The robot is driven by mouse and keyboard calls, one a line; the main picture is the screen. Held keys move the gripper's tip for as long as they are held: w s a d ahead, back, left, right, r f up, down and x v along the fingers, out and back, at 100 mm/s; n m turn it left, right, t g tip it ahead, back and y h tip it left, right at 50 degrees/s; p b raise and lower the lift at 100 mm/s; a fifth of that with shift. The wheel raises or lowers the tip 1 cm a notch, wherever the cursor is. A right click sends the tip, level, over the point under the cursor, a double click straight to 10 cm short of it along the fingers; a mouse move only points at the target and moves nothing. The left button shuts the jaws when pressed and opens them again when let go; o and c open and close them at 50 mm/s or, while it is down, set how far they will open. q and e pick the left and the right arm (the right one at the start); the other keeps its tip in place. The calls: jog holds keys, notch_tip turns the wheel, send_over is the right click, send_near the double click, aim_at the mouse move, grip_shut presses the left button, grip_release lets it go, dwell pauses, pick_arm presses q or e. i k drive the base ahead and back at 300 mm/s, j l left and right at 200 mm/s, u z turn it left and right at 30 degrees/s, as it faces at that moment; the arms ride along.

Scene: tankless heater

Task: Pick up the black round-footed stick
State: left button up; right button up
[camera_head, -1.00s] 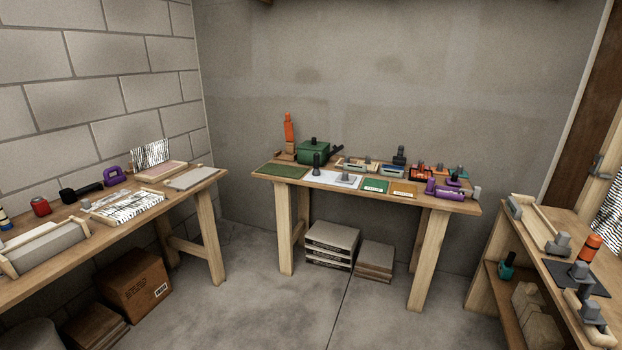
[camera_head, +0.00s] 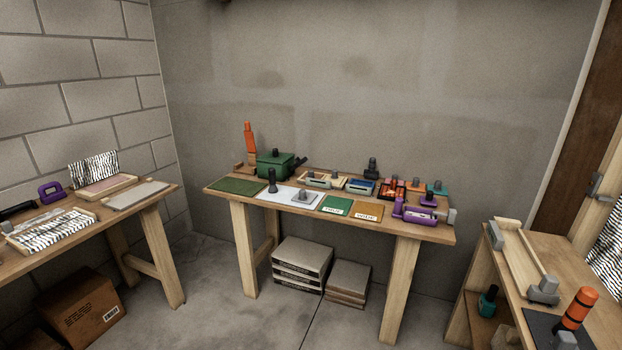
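A black upright stick (camera_head: 272,181) stands on the left part of a white sheet (camera_head: 314,207) on the middle table. Its lower end looks wider, but its foot is too small to make out clearly. A second dark upright piece (camera_head: 372,167) stands near the back edge of the same table. I cannot tell for certain which has a round foot. Neither of my grippers is in view.
The middle table (camera_head: 330,222) also holds a green mat (camera_head: 237,186), a green box (camera_head: 274,163), an orange-topped bottle (camera_head: 250,138) and a purple tool (camera_head: 413,211). Workbenches stand left (camera_head: 30,262) and right (camera_head: 570,262). Bare floor lies in front.

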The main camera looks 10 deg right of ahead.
aim_at(273, 189)
jog(key=i+l+z, duration=0.15)
jog(key=i, duration=0.45)
jog(key=i+l+z, duration=0.15)
jog(key=i, duration=0.45)
